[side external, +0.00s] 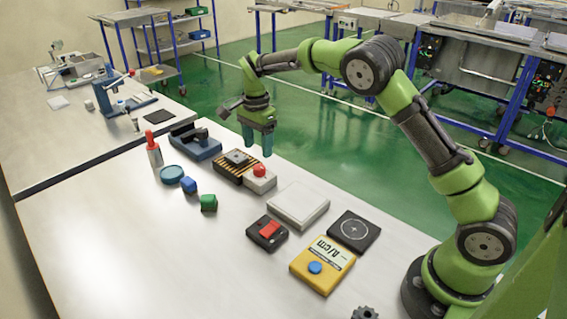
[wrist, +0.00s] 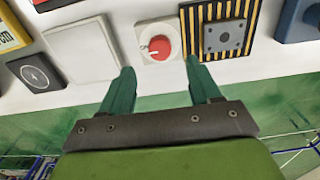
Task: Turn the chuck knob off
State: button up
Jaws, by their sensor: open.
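The chuck knob is a red round knob (side external: 259,170) on a small white box (side external: 262,184), set against a black-and-yellow striped plate (side external: 229,168). In the wrist view the red knob (wrist: 159,47) shows face-on, with a white pointer mark towards its left side. My gripper (side external: 259,146) is above the table's far edge, just behind the knob, with its fingers pointing down. In the wrist view my gripper (wrist: 158,72) has its two green fingers apart, with nothing between them. The knob lies beyond the fingertips, and the fingers are not touching it.
A grey block (side external: 239,157) sits on the striped plate. A blue vise-like device (side external: 195,142) stands left of it. A white pad (side external: 298,205), black-and-red switch (side external: 267,232), yellow meter (side external: 322,264) and dark plate (side external: 353,231) lie to the right.

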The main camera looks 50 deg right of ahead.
aim_at(259, 166)
notch_tip(259, 166, down, 7)
jog(key=shift+r, duration=0.1)
dwell(0.3)
jog(key=c, duration=1)
jog(key=shift+c, duration=0.2)
